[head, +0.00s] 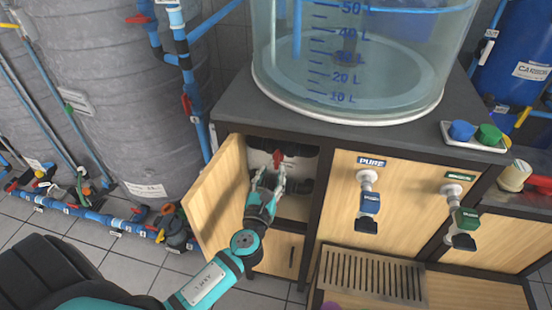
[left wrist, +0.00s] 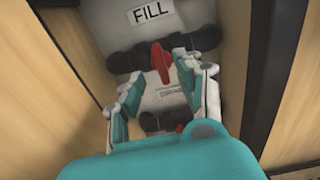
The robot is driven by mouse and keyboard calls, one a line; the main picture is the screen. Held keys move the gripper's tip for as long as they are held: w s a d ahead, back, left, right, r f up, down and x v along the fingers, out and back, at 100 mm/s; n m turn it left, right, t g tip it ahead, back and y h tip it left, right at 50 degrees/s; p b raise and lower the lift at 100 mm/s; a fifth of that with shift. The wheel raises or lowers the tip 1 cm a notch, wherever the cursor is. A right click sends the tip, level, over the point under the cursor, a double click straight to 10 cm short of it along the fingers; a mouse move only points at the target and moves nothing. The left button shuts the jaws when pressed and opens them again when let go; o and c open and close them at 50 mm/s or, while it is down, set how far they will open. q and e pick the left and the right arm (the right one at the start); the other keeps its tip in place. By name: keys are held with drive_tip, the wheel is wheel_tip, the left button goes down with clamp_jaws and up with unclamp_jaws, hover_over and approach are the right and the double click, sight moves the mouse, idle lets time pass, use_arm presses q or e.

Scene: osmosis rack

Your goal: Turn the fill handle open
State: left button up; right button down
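The red fill handle (head: 278,158) sits on a dark pipe inside the open cabinet, under the tank. In the left wrist view the handle (left wrist: 160,62) stands roughly upright, across the dark horizontal pipe, below the white FILL label (left wrist: 151,12). My left gripper (head: 269,180) reaches into the cabinet just in front of the handle. In the left wrist view my left gripper (left wrist: 157,80) is open, with one finger on each side of the handle's line. A gap shows on the left; contact on the right cannot be told. My right gripper is not in view.
The wooden cabinet door (head: 217,193) stands open left of my arm. A second dark pipe (left wrist: 165,121) runs lower in the cabinet. The clear tank (head: 350,70) stands on the counter above. Blue PURE tap (head: 369,203) and green tap (head: 466,218) stick out at right.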

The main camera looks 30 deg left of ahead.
sight(276, 163)
use_arm(q)
drive_tip(key=x, duration=0.5)
drive_tip(key=shift+w, duration=0.2)
clamp_jaws()
